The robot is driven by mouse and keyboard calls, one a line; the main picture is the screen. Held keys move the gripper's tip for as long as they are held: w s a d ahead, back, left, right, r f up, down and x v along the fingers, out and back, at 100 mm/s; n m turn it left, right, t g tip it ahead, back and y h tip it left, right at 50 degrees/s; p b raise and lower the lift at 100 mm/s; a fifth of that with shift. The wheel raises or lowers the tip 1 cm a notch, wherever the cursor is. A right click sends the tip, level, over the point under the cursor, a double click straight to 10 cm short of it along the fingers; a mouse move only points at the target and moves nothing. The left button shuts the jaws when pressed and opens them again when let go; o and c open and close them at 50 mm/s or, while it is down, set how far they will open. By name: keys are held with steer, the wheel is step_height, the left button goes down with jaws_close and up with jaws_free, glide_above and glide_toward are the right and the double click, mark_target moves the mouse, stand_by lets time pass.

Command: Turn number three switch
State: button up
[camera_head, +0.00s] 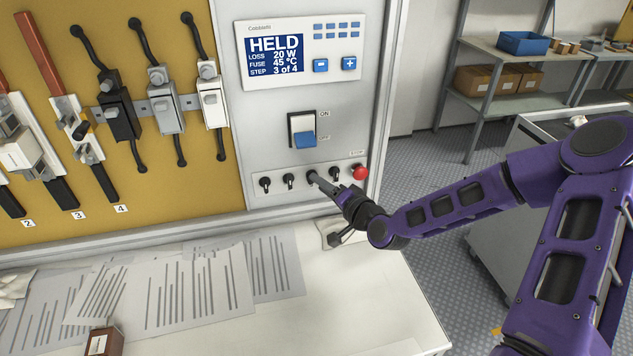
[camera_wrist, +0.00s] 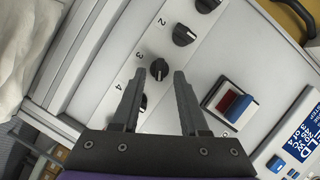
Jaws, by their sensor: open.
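The number three switch is a small black rotary knob (camera_wrist: 158,68) beside the printed "3" in the wrist view. My gripper (camera_wrist: 160,72) is open, with one fingertip on each side of this knob. No clear contact shows. In the head view my gripper (camera_head: 316,178) reaches the third knob in the row and mostly hides it. Knob one (camera_head: 265,183) and knob two (camera_head: 288,181) are to its left. Knob four (camera_head: 335,173) is to its right; it also shows between my fingers, lower down, in the wrist view (camera_wrist: 142,101).
A red stop button (camera_head: 360,172) is right of the knobs. A blue-and-white rocker switch (camera_head: 303,131) sits above them. The display (camera_head: 274,57) reads HELD, 20 W, 45 °C, step 3 of 4. Papers (camera_head: 190,290) lie on the white bench (camera_head: 370,300) below.

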steer(key=shift+x, duration=1.4)
jaws_close()
